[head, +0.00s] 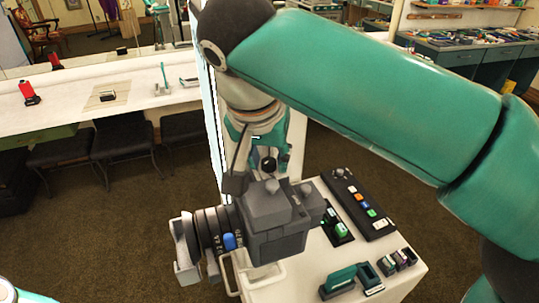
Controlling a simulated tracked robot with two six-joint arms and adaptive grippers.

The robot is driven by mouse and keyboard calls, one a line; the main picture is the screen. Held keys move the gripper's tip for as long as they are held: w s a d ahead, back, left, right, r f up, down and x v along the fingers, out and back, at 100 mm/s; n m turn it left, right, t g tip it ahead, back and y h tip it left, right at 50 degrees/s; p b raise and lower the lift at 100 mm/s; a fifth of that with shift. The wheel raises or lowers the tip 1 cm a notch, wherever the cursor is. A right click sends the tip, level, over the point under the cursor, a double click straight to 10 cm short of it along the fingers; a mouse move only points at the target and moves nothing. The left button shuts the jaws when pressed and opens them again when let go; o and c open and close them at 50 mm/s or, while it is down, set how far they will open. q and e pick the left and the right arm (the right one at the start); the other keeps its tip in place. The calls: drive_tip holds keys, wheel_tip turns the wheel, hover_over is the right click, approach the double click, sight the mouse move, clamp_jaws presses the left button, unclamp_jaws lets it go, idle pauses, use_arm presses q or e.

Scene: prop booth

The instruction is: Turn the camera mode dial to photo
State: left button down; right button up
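A dark grey camera (278,235) sits on the white cart in the lower middle, its ribbed black lens (212,231) pointing left. Small raised parts show on top of its body, and one at the right of the top looks like a knob (306,190). I cannot make out which is the mode dial or read its setting. My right arm crosses from the right and bends down above the camera. My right gripper (252,172) is just behind and above the camera body, partly hidden by it. Its fingertips and any contact are unclear. My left gripper is out of view.
The white cart (405,292) also carries a black panel with coloured buttons (358,203) and several small teal and dark items to the right of the camera. A long white counter (75,112) with black stools stands behind left. Brown carpet lies between.

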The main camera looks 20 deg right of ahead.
drive_tip(key=v, duration=0.7)
idle(0.3)
drive_tip(key=shift+s+a+r, duration=0.1)
